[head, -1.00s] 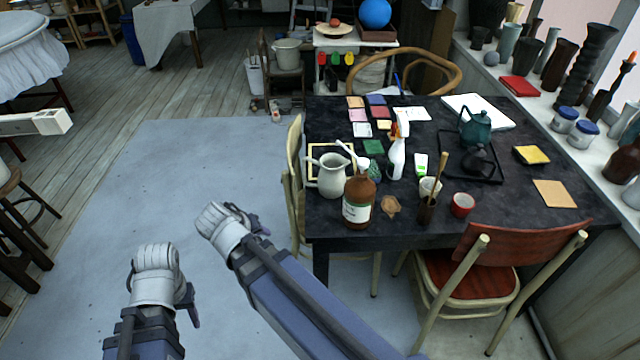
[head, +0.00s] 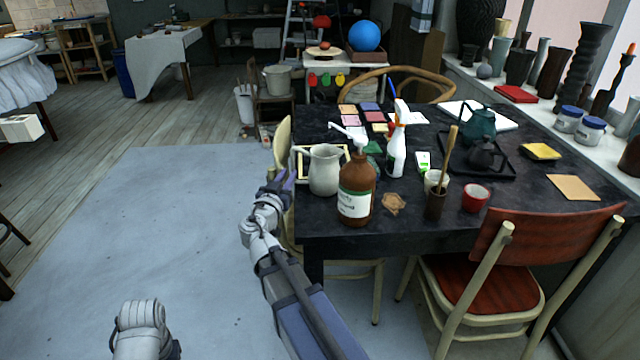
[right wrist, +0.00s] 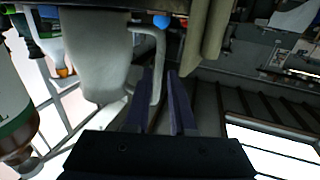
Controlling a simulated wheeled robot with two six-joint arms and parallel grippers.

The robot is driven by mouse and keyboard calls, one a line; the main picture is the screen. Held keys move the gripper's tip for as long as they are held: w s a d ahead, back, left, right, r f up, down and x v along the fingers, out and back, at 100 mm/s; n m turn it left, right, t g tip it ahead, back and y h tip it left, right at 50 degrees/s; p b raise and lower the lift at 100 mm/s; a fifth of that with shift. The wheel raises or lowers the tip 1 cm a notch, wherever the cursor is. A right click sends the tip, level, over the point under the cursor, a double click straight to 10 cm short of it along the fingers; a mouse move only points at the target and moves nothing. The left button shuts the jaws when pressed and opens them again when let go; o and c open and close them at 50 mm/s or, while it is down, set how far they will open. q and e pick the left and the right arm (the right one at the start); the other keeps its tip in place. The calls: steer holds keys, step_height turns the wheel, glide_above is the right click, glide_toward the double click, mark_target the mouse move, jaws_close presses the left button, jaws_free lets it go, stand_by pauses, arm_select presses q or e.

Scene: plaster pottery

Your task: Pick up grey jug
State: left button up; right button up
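The grey jug (head: 325,172), pale grey with a spout, stands upright near the left edge of the black table, with its handle towards the left. My right gripper (head: 280,182) is just left of the jug, at the table's edge beside a chair back. In the right wrist view the jug (right wrist: 95,55) is at upper left with its looped handle. The two dark fingers of the right gripper (right wrist: 162,95) are apart there, close to the handle's lower end. Whether they touch it I cannot tell. Only a white joint of my left arm shows at lower left; its gripper is out of sight.
A brown bottle (head: 357,192) with a pump stands right beside the jug, and a white spray bottle (head: 397,150) stands behind. A cream chair (head: 283,150) is tight against the table's left side. A red cup (head: 475,198) stands further right. The floor at left is clear.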

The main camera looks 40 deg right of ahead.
mark_target(294, 167)
steer(key=shift+w, duration=0.1)
steer(key=shift+x, duration=3.95)
steer(key=shift+f, duration=0.1)
jaws_close()
